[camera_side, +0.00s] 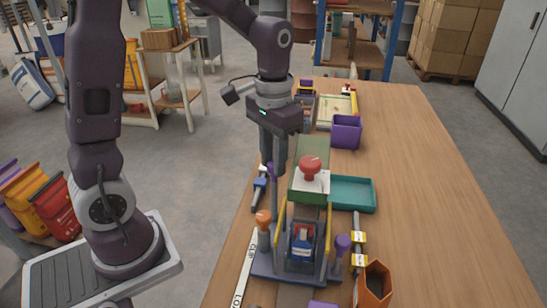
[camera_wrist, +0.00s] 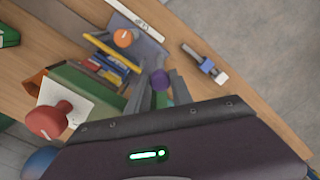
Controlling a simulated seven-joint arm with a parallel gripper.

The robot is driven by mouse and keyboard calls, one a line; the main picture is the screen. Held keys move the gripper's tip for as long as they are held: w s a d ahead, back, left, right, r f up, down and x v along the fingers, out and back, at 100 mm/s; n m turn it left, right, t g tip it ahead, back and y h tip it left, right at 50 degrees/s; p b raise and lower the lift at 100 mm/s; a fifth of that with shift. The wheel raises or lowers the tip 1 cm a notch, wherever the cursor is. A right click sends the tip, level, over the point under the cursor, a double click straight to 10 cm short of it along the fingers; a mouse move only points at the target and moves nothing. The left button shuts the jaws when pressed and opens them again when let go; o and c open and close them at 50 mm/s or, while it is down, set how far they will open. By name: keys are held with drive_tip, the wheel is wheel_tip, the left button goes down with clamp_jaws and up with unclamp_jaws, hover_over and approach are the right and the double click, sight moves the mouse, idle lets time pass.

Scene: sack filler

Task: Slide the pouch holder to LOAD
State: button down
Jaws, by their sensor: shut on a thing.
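The sack filler has a green hopper (camera_side: 311,152), a red mushroom button (camera_side: 310,167) on a white plate, and a blue-grey base (camera_side: 275,266). A blue and red pouch (camera_side: 301,240) shows in its front bay between yellow guards; I cannot clearly make out the holder around it. My gripper (camera_side: 272,165) points down at the filler's left rear. It is shut on a purple knob (camera_wrist: 160,80), which shows between the grey fingers in the wrist view. An orange knob (camera_side: 263,217) stands nearby at the filler's left front.
A second purple knob (camera_side: 343,242) stands at the filler's right. A teal tray (camera_side: 352,193) and a purple bin (camera_side: 346,131) lie behind. A blue and white slider (camera_wrist: 205,65) is beside my gripper. An orange box (camera_side: 374,284) is at front right. The table's right side is clear.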

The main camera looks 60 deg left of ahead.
drive_tip(key=s+d, duration=0.9)
drive_tip(key=shift+d, duration=0.15)
drive_tip(key=c, duration=1.1)
unclamp_jaws()
wheel_tip(320, 180, up, 7)
drive_tip(key=shift+s+r, duration=0.1)
drive_tip(key=s+a+t, duration=0.2)
drive_tip(key=s+a+r+t, duration=0.1)
drive_tip(key=s+a, duration=0.1)
drive_tip(key=s+a+r+m+t, duration=0.1)
drive_tip(key=s+a+t, duration=0.1)
drive_tip(key=shift+s+t, duration=0.3)
drive_tip(key=shift+s, duration=0.05)
